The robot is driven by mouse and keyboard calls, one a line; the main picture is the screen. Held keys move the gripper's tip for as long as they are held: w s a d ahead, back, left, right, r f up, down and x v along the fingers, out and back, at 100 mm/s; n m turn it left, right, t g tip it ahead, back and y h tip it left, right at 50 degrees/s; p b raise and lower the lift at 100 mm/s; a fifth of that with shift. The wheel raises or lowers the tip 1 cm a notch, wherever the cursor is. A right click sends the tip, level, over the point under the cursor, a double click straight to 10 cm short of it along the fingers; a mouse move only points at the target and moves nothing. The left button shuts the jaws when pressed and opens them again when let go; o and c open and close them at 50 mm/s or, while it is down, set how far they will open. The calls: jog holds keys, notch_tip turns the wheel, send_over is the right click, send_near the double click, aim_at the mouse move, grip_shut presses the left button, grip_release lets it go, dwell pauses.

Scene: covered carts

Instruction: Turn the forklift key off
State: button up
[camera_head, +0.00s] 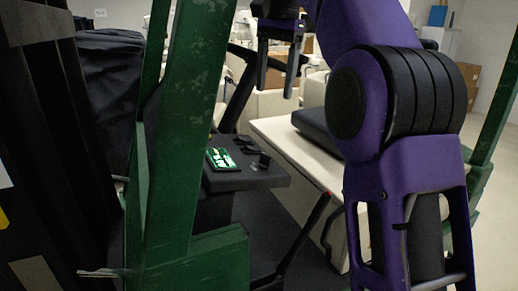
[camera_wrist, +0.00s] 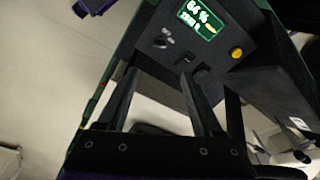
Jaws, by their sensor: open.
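The forklift's dark control panel (camera_head: 245,181) stands low in the middle of the head view, with a lit green display (camera_head: 221,158) on it. In the wrist view the panel (camera_wrist: 225,65) is at the upper right, and the display (camera_wrist: 201,18) reads 64 %. A small grey piece that looks like the key (camera_wrist: 163,38) sticks up beside the display; its turned position is too small to tell. My gripper (camera_head: 277,85) is open and empty, above and apart from the panel. Its two fingers (camera_wrist: 158,75) point toward the panel in the wrist view.
A yellow button (camera_wrist: 236,53) and a dark switch (camera_wrist: 194,64) sit on the panel near the key. A green post (camera_head: 190,125) rises left of the panel. A cream body with a black seat (camera_head: 318,121) lies behind and right. Pale floor (camera_wrist: 50,60) is clear at left.

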aim_at(266, 155)
jog(key=f+b, duration=0.2)
jog(key=f, duration=0.3)
jog(key=a+f+b, duration=0.1)
jog(key=f+b, duration=0.1)
jog(key=f, duration=0.4)
jog(key=w+f+b, duration=0.1)
jog(key=f+b, duration=0.1)
jog(key=f, duration=0.3)
jog(key=shift+a+f, duration=0.15)
jog(key=shift+f, duration=0.2)
grip_shut()
